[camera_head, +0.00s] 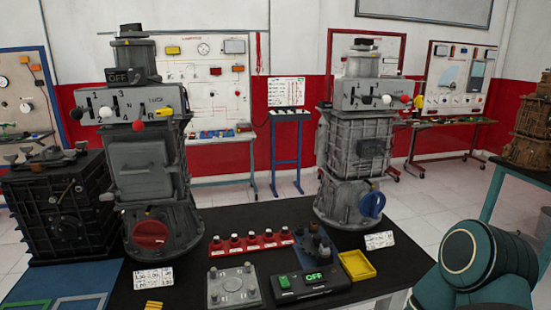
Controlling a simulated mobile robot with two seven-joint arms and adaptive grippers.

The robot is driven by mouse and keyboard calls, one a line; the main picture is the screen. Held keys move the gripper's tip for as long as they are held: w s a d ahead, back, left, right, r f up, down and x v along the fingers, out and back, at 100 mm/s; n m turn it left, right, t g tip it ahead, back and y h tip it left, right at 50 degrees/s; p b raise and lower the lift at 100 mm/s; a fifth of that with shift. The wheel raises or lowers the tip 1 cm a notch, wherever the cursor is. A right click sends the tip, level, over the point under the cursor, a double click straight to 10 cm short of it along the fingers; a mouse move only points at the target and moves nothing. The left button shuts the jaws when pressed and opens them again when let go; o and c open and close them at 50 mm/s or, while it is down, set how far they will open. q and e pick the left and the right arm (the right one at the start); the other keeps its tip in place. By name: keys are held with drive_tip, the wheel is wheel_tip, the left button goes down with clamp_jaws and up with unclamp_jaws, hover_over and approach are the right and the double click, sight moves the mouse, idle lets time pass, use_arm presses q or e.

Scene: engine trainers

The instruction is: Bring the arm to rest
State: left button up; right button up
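A teal and dark arm link (478,262), which looks like part of my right arm, fills the lower right corner. Its gripper is outside the picture. My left arm and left gripper do not show. The arm link is at the right end of the black table (215,218), in front of it in the view. Whether it touches the table cannot be told.
Two grey engine trainers, left (147,170) and right (355,150), stand on the table. A black machine (62,210) is far left. In front are a red holder (246,243), a metal plate (234,286), a display box (310,284) and a yellow tray (357,265).

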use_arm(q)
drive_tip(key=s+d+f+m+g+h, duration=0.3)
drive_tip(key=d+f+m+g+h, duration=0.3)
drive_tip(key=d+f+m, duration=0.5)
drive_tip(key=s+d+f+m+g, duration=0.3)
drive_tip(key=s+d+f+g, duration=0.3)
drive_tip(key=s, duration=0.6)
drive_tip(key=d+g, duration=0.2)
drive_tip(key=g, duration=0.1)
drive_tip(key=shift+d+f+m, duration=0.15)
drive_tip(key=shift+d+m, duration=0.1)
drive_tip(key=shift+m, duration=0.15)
